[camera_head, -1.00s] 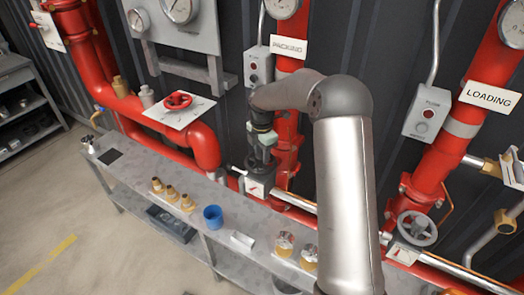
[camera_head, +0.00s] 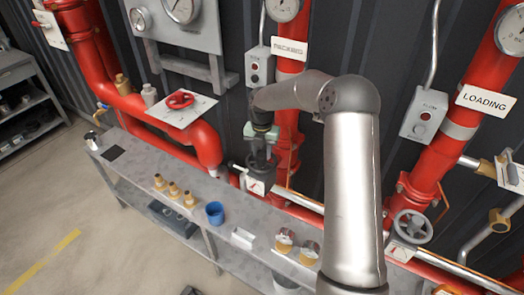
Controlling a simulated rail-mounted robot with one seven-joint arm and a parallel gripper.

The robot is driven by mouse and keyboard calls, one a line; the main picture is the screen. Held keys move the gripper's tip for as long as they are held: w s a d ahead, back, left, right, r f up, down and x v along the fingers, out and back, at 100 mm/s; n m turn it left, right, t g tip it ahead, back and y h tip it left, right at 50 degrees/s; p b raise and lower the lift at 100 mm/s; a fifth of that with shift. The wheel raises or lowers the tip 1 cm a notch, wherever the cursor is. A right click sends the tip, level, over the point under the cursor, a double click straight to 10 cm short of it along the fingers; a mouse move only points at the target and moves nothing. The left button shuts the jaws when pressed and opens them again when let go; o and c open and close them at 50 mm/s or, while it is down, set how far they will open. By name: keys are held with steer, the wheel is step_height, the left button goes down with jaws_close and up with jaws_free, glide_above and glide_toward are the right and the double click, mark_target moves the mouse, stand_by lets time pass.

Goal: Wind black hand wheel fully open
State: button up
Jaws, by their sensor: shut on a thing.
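My gripper (camera_head: 262,134) is at the middle of the picture, in front of the red pipe under the PACKING sign. It points down and is shut at the top of a dark valve body (camera_head: 259,163) that stands upright behind the bench. What it grips is the black hand wheel, as far as I can tell. The wheel's rim is small, dark and mostly hidden by the fingers, so I cannot tell how far it is turned. A white label plate with a red mark (camera_head: 254,186) sits at the front of the valve.
A red hand wheel (camera_head: 180,100) is to the left and a grey hand wheel (camera_head: 412,226) to the right. The bench (camera_head: 135,160) holds brass fittings (camera_head: 174,191), a blue cup (camera_head: 215,212) and two capped jars (camera_head: 284,240). Red pipes and a switch box (camera_head: 258,66) stand close around my arm.

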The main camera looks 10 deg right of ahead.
steer(key=n, duration=0.3)
steer(key=shift+a, duration=0.1)
steer(key=n, duration=0.4)
steer(key=shift+a+n, duration=0.1)
steer(key=shift+n, duration=0.3)
steer(key=o, duration=1.1)
